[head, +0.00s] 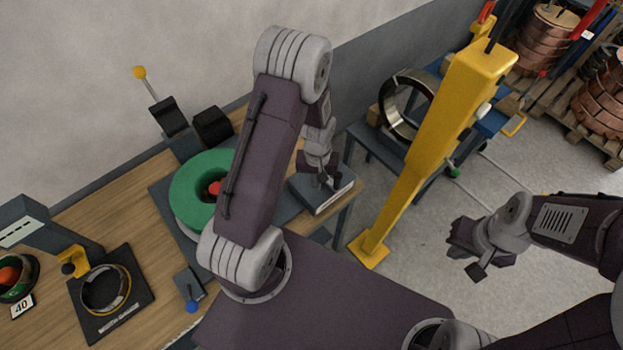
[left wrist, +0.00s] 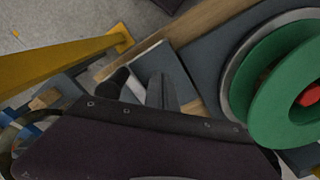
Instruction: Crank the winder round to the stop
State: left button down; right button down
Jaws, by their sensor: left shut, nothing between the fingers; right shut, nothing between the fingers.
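The winder's green spool (head: 187,192) lies on a dark base plate on the wooden bench, with a red hub (head: 214,188) in its middle. My left arm hides its right part. In the left wrist view the green spool (left wrist: 275,88) is at the right edge. I cannot make out the crank handle or the stop. My left gripper (head: 327,180) is shut and empty, right of the spool, above a grey block (head: 318,207) at the bench's right end. My right gripper (head: 477,262) is shut and empty, over the floor at the right.
A lever with a yellow knob (head: 140,73) stands behind the spool; a blue-knobbed lever (head: 191,305) is in front. A ring on a black plate (head: 124,310) lies at left. A yellow post (head: 428,150) stands right of the bench, with copper coils (head: 547,38) on pallets behind.

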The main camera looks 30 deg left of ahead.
pick_arm(q)
jog(key=shift+d, duration=0.6)
